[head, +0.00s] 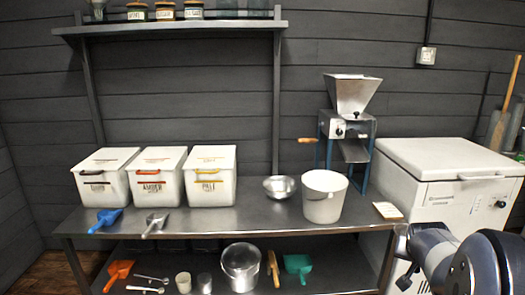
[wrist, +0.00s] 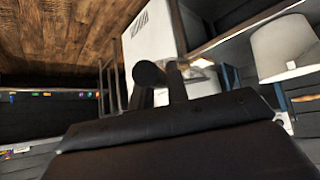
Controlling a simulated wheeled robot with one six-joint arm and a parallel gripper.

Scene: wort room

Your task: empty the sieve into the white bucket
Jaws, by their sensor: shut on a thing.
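The white bucket (head: 324,198) stands upright on the steel table, right of the middle. In the wrist view, which is turned over, the bucket (wrist: 283,48) is at the upper right, apart from my gripper. My gripper (wrist: 172,82) is shut on a dark, round-ended handle (wrist: 149,74). I cannot make out a sieve bowl on it, so I cannot tell from this view that it is the sieve. In the head view my arm is at the lower right, and what it holds is not clear there.
A steel bowl (head: 279,188) stands left of the bucket, and a grain mill (head: 348,120) behind it. Three labelled white bins (head: 211,178) and two scoops (head: 155,222) are at left. A white chest freezer (head: 445,185) stands at right. The table's front middle is clear.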

